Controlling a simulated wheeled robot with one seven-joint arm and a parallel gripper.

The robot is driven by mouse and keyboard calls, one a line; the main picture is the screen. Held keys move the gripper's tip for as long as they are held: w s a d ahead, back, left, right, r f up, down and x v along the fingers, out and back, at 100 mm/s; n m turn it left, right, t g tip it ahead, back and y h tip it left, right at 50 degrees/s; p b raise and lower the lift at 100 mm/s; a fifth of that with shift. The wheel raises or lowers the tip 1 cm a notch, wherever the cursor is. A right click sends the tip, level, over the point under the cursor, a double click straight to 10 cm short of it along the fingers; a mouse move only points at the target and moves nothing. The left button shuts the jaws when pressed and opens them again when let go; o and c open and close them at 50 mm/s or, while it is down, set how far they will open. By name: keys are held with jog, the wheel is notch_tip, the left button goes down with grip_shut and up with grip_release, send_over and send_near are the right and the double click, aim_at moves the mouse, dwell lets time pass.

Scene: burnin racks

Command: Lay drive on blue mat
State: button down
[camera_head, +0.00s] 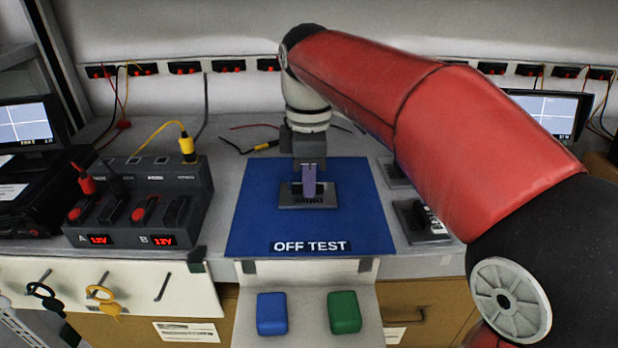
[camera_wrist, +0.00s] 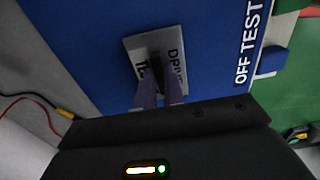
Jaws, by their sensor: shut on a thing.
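The blue mat (camera_head: 250,220), marked "OFF TEST", lies on the bench in the middle of the head view; it also fills much of the wrist view (camera_wrist: 80,40). The drive (camera_head: 325,199), a flat grey block with a label reading "DRIVE", is over the middle of the mat. It also shows in the wrist view (camera_wrist: 135,47), flat and slightly turned. My gripper (camera_head: 309,190) points down and is shut on the drive's upper middle part, which the fingers (camera_wrist: 160,92) partly hide. The drive looks level. I cannot tell whether it touches the mat.
A dark two-bay dock (camera_head: 140,205) with red and yellow plugs stands left of the mat. Another dark block (camera_head: 421,222) lies right of it. A blue button (camera_head: 272,313) and a green button (camera_head: 343,312) sit on the front panel. Loose cables lie behind the mat.

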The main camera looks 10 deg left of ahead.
jog(key=c, duration=1.5)
grip_release()
jog(key=shift+f, duration=0.1)
notch_tip(320, 180, up, 8)
jog(key=p, duration=0.2)
jog(key=shift+p, duration=0.35)
jog(key=s+d+m, duration=0.1)
jog(key=d+m, duration=0.1)
jog(key=d, duration=0.2)
jog(key=s+d+f+m+t, duration=0.1)
jog(key=d+m, duration=0.2)
jog(key=d, duration=0.2)
jog(key=s+d+f+m+t, duration=0.1)
jog(key=s+d+m, duration=0.1)
jog(key=d, duration=0.3)
jog(key=shift+s+f+m+y, duration=0.15)
jog(key=shift+m+y, duration=0.15)
jog(key=shift+m, duration=0.4)
jog(key=s+d+f+m+t, duration=0.3)
jog(key=s+d+f+m, duration=0.7)
jog(key=d+f+m, duration=0.1)
jog(key=shift+s+d+f+m+t, duration=0.3)
jog(key=shift+s+d+m, duration=0.1)
jog(key=shift+d+m, duration=0.2)
